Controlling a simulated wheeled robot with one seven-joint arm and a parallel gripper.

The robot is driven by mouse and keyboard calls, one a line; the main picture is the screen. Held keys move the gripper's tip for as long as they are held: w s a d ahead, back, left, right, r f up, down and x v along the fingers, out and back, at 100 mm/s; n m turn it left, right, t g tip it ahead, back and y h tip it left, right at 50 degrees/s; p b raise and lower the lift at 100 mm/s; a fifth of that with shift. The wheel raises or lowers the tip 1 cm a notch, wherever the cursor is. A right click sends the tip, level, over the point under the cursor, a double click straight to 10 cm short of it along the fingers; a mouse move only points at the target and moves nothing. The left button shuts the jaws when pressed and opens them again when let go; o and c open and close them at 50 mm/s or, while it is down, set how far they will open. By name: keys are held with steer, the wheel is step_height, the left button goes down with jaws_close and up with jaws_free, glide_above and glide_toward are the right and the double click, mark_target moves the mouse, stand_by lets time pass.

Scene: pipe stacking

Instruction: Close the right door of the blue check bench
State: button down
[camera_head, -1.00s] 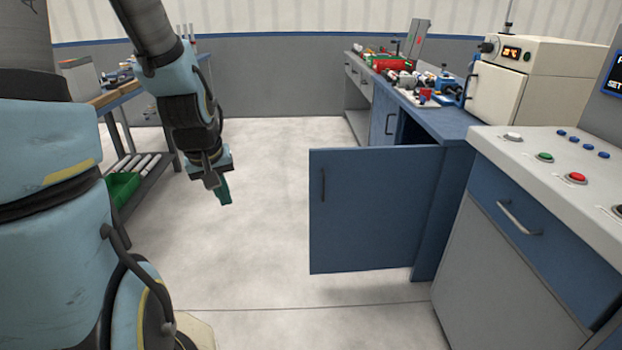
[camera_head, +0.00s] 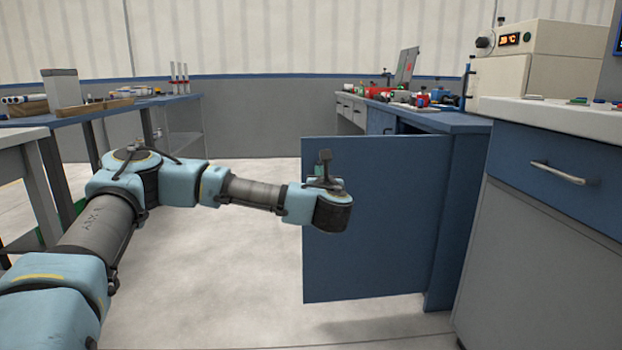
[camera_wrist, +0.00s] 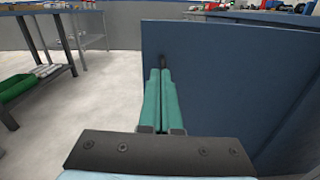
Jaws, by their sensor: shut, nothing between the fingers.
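The blue check bench (camera_head: 465,125) stands at the right of centre in the head view. Its right door (camera_head: 375,255) is a blue panel that stands open, swung out to the left from the bench's near corner. The door also fills the right of the wrist view (camera_wrist: 225,85). My gripper (camera_head: 321,168) is in front of the door's free edge side, by the spot where its handle was seen. In the wrist view my gripper's green fingers (camera_wrist: 163,75) are together and empty, pointing at the door's dark handle (camera_wrist: 162,60). I cannot tell whether they touch it.
A console with a grey front (camera_head: 525,240) stands close at the right. A blue-framed workbench (camera_head: 90,108) and a white-topped table (camera_head: 22,135) are at the left. The floor between them (camera_head: 240,270) is clear. Parts and tools lie on the bench top.

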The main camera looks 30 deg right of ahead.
steer(key=n, duration=0.1)
steer(key=b, duration=0.2)
glide_toward(310, 156)
steer(key=shift+y, duration=0.3)
steer(key=x, duration=0.6)
steer(key=shift+w+d, duration=0.3)
steer(key=shift+d, duration=0.05)
